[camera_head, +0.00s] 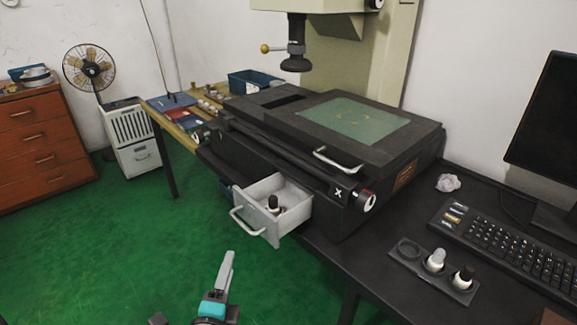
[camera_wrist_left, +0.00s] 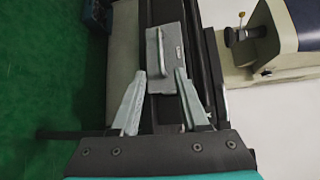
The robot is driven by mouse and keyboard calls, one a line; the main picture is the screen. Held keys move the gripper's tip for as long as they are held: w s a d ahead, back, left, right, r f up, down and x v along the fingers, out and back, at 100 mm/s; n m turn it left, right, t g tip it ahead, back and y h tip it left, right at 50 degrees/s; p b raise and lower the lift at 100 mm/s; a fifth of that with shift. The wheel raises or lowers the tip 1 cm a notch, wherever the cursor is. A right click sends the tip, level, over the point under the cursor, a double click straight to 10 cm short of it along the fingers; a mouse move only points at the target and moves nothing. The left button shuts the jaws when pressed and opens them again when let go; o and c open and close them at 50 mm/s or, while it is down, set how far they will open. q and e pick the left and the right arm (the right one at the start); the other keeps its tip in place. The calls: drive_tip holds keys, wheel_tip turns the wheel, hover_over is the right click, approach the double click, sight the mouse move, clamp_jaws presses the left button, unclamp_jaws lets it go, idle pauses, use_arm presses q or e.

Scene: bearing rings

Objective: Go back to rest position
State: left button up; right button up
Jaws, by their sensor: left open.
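My left gripper (camera_head: 229,262) is at the bottom middle of the head view, over the green floor and apart from the drawer. In the left wrist view my left gripper (camera_wrist_left: 160,74) has its two pale fingers spread, with nothing held between them. A grey drawer (camera_head: 265,226) stands pulled out from under the big black machine. A small dark-capped bottle (camera_head: 273,203) stands in it. In the left wrist view a grey panel with a bar handle (camera_wrist_left: 155,52) lies beyond the fingertips. My right gripper is not seen.
The black machine (camera_head: 290,150) has a green glass stage (camera_head: 356,120) and fills the middle. A black holder (camera_head: 405,256) with two bottles and a keyboard (camera_head: 510,250) lie on the right desk. A wooden table (camera_head: 170,120) and fan (camera_head: 88,68) stand at left. The green floor is open.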

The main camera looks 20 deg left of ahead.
use_arm(q)
drive_tip(key=s+d+f+n+g+h, duration=0.2)
drive_tip(key=d+f, duration=0.1)
drive_tip(key=f, duration=0.6)
drive_tip(key=s+d+f+n+g+h, duration=0.1)
drive_tip(key=d+f+n+g, duration=0.1)
drive_tip(key=f, duration=0.6)
drive_tip(key=s+d+f+n+g+h, duration=0.2)
drive_tip(key=d+f, duration=0.1)
drive_tip(key=f, duration=0.6)
drive_tip(key=s+a+f+n+g, duration=0.1)
drive_tip(key=s+f+n+g, duration=0.2)
drive_tip(key=s+f, duration=0.4)
drive_tip(key=s+a+f+n+g+p, duration=0.1)
drive_tip(key=s+a+f+n+g, duration=0.1)
drive_tip(key=s+f, duration=0.5)
drive_tip(key=s+n+g, duration=0.1)
drive_tip(key=s, duration=0.3)
drive_tip(key=shift+s+f+n+g+h, duration=0.2)
drive_tip(key=shift+n+g+h, duration=0.1)
drive_tip(key=shift+n+h, duration=0.1)
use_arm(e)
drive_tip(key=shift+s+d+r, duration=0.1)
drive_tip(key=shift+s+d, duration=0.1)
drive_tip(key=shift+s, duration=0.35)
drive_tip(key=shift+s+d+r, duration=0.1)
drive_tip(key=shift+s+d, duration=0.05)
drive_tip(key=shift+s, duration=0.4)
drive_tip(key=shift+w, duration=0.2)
